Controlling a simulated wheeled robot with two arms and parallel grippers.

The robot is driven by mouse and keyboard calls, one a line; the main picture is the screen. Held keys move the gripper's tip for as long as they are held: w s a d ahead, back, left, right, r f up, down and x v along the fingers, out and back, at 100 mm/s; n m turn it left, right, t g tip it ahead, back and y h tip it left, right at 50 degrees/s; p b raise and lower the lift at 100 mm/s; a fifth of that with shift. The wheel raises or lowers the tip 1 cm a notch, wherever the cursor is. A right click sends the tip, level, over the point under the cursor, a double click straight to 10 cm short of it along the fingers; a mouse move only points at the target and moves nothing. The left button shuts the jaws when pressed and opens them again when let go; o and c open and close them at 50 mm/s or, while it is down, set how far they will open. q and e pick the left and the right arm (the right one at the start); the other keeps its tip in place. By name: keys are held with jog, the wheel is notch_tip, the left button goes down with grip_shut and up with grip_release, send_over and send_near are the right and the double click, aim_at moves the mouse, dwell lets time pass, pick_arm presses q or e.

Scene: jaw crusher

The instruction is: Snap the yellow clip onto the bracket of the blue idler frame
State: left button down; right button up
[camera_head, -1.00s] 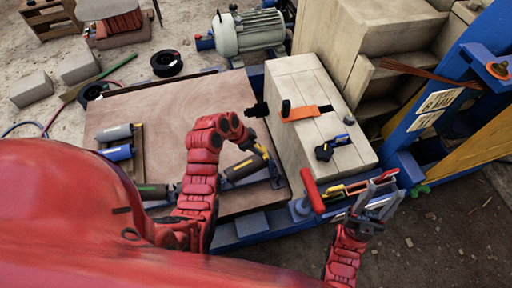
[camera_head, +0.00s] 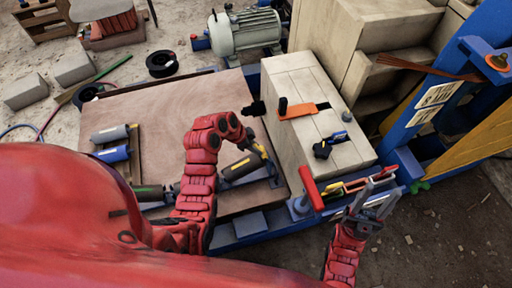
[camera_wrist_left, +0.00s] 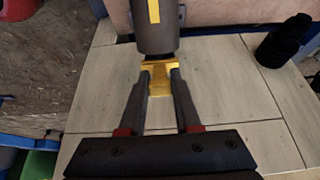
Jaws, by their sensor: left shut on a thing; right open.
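The yellow clip (camera_wrist_left: 160,80) sits between the fingertips of my left gripper (camera_wrist_left: 159,74), which is shut on it. In the left wrist view the clip is at the end of a dark roller (camera_wrist_left: 155,30) with a yellow stripe; I cannot tell whether it is seated. The roller also shows in the head view (camera_head: 241,167), beside my left gripper (camera_head: 258,150). A small blue part (camera_head: 276,181), seemingly of the idler frame, shows by the roller's end; the bracket is mostly hidden. My right gripper (camera_head: 377,188) is open at the right, near a red-handled part (camera_head: 313,189).
More rollers (camera_head: 110,134) lie at the board's left. A blue post (camera_head: 425,110) rises at the right.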

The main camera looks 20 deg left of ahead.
pick_arm(q)
jog(key=shift+s+a+r, duration=0.2)
jog(key=shift+a+r, duration=0.1)
jog(key=shift+r, duration=0.35)
jog(key=shift+b, duration=0.65)
dwell(1.5)
jog(key=shift+b+x, duration=0.75)
jog(key=shift+x, duration=0.3)
jog(key=c, duration=0.5)
grip_release()
jog(key=shift+c, duration=0.2)
jog(key=shift+r, duration=0.1)
jog(key=p+v, duration=0.7)
jog(key=v, duration=1)
